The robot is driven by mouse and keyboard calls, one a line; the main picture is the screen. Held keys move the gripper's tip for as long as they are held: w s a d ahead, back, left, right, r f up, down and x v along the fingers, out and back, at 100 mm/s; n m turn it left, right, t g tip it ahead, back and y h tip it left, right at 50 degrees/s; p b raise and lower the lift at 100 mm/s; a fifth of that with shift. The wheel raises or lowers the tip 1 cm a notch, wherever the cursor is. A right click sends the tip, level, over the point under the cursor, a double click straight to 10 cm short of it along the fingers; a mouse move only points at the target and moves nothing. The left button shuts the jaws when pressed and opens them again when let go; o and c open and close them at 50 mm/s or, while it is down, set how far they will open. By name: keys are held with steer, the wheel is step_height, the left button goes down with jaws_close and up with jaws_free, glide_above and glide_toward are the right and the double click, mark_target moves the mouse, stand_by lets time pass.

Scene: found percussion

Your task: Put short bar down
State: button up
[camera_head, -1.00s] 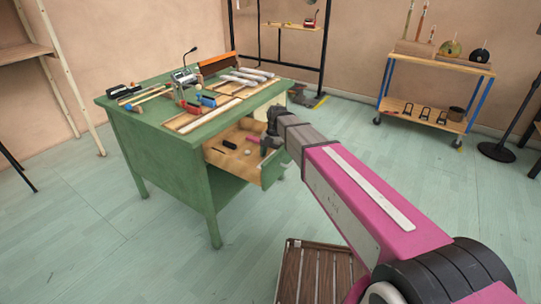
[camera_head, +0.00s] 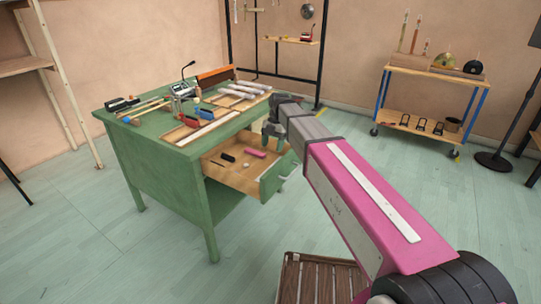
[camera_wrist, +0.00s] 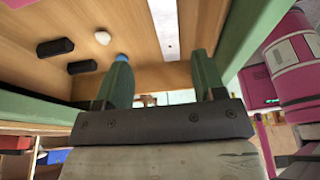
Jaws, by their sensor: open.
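My gripper (camera_head: 270,134) is open and empty, above the right side of the pulled-out drawer. Its two greenish fingers stand apart in the wrist view (camera_wrist: 155,82). A pale flat bar (camera_wrist: 168,28) with a small dark hole lies on the wooden surface beyond the fingers, cut off by the top edge; it looks like the short bar, apart from the fingers. I cannot make it out in the head view. The wooden drawer (camera_head: 232,176) of the green desk also holds dark pieces (camera_head: 228,157), a magenta piece (camera_head: 256,153) and a small tan round piece (camera_head: 246,165).
The green desk (camera_head: 150,160) carries several light grey bars (camera_head: 240,88), screwdrivers, mallets and a lamp-like stand. A slatted wooden platform (camera_head: 318,280) is at the bottom. A trolley (camera_head: 420,82) stands back right. Open floor lies between.

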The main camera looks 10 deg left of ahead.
steer(key=shift+v, duration=0.95)
stand_by(0.5)
